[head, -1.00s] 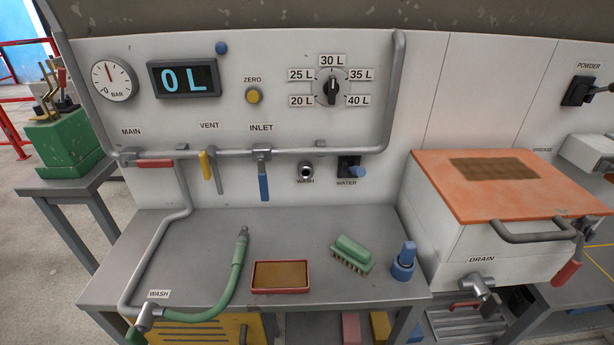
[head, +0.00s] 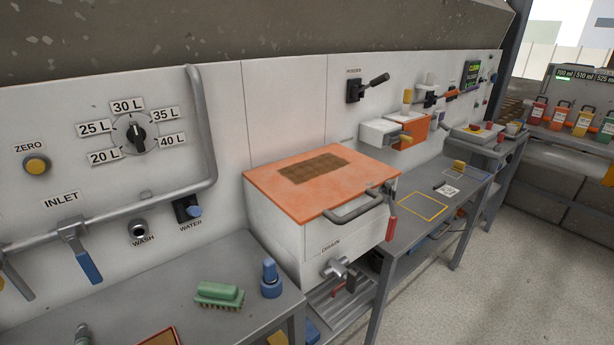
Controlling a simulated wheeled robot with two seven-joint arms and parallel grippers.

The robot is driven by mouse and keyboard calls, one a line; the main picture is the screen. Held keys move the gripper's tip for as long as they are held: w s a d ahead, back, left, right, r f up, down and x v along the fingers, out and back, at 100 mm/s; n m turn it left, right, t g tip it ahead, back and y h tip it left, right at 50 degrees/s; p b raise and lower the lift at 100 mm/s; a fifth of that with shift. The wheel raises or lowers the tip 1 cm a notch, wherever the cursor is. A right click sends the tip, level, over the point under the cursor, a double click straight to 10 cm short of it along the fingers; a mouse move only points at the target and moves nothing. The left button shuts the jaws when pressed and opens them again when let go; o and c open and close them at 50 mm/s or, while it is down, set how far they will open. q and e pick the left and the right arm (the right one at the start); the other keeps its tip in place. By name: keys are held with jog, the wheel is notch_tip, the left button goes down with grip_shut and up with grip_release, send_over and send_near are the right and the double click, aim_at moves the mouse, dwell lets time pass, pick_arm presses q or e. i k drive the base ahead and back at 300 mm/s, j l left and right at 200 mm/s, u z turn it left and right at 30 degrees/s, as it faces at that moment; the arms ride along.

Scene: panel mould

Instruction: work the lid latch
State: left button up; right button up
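The white box-shaped tank (head: 290,232) stands right of the grey bench. Its orange lid (head: 270,180) looks closed and has a brown mesh patch (head: 314,167) on top. A dark grey bar handle (head: 352,207) runs along the lid's front edge. A red-gripped lever (head: 391,225) hangs at the tank's right front corner; it looks like the lid latch and points down. Neither of my grippers is in view.
The drain valve (head: 338,268) juts from the tank's front above a slatted grey tray. A green brush (head: 219,294) and a blue bottle-like item (head: 270,278) stand on the left bench. The right table (head: 408,235) has bare room inside a yellow outline. Floor (head: 500,270) is open at the right.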

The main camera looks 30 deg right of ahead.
aim_at(391, 224)
jog(key=z, duration=1.65)
